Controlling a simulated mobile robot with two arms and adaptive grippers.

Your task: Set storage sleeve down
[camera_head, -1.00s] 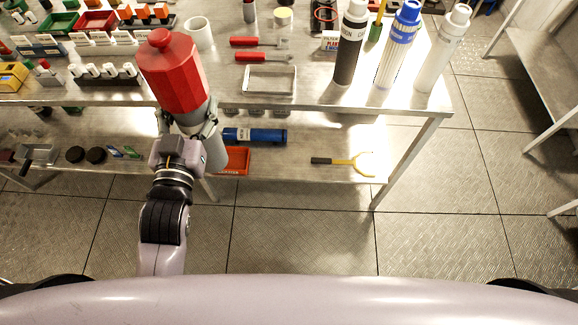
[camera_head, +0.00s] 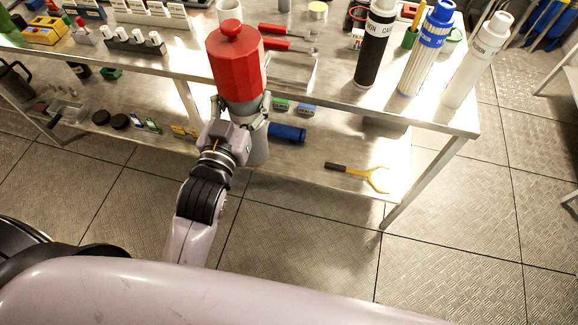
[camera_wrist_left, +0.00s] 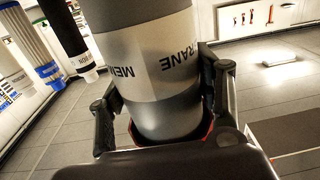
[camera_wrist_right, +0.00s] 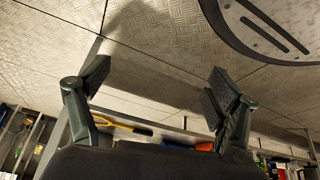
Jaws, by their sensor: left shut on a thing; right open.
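The storage sleeve is a grey cylinder with a red faceted top (camera_head: 236,68). It stands roughly upright in my left gripper (camera_head: 240,122), in front of the workbench's front edge in the head view. My left gripper is shut around the grey lower body. The left wrist view shows that body (camera_wrist_left: 150,60) between the two fingers, with "MEMBRANE" lettering partly visible. The sleeve hides part of the bench edge and lower shelf. My right gripper (camera_wrist_right: 158,85) is open and empty in the right wrist view, over the floor; it is outside the head view.
The steel workbench (camera_head: 340,102) holds a metal frame, red-handled tools and a white cup (camera_head: 229,11). Black (camera_head: 375,45), blue-white (camera_head: 426,50) and white (camera_head: 479,60) cylinders stand at its right end. A blue cylinder (camera_head: 288,132) and yellow-forked tool (camera_head: 358,173) lie on the lower shelf.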

